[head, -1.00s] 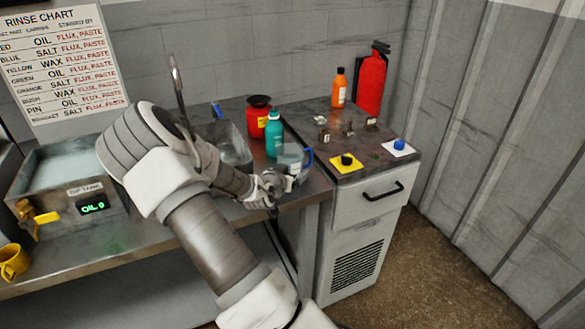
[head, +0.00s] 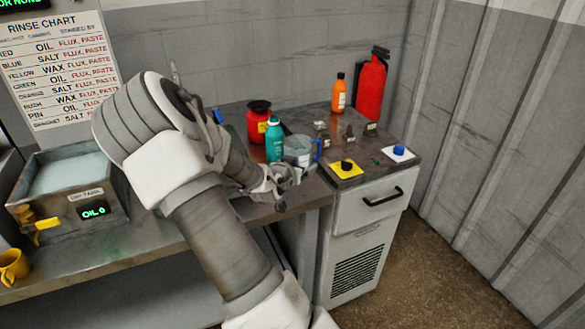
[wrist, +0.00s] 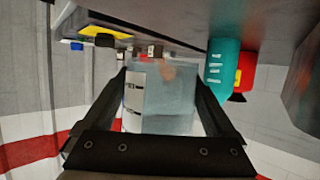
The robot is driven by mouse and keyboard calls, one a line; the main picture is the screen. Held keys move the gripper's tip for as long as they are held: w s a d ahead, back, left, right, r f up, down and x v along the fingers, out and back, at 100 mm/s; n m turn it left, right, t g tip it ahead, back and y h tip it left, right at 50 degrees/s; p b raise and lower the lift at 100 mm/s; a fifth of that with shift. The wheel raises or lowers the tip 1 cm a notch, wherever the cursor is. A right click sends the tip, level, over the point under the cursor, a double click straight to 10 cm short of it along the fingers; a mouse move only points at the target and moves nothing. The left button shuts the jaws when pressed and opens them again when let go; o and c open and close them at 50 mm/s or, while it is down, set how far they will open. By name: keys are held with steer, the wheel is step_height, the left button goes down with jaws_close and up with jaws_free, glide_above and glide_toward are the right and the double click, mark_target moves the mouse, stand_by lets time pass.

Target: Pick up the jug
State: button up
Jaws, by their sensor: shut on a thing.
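The jug (head: 299,148) is a pale grey, see-through vessel with a blue handle, at the right end of the metal bench in the head view. In the wrist view the jug (wrist: 162,95) fills the space between the two dark fingers. My gripper (head: 284,180) is shut on the jug, one finger on each side; the fingers also show in the wrist view (wrist: 160,105). The jug looks upright. My gripper hides its lower part in the head view, and I cannot tell its clearance from the bench.
A teal bottle (head: 274,142) stands close left of the jug, with a red container (head: 258,122) behind it. The cabinet top at right holds a yellow pad (head: 346,171), an orange bottle (head: 339,94) and small items. A yellow mug (head: 14,264) sits at far left.

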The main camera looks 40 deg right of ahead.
steer(key=s+d+r, duration=0.2)
steer(key=s+r, duration=0.3)
steer(key=s, duration=0.3)
steer(key=shift+s+d+r, duration=0.25)
steer(key=shift+s+d, duration=0.05)
steer(key=shift+d, duration=0.05)
stand_by(2.0)
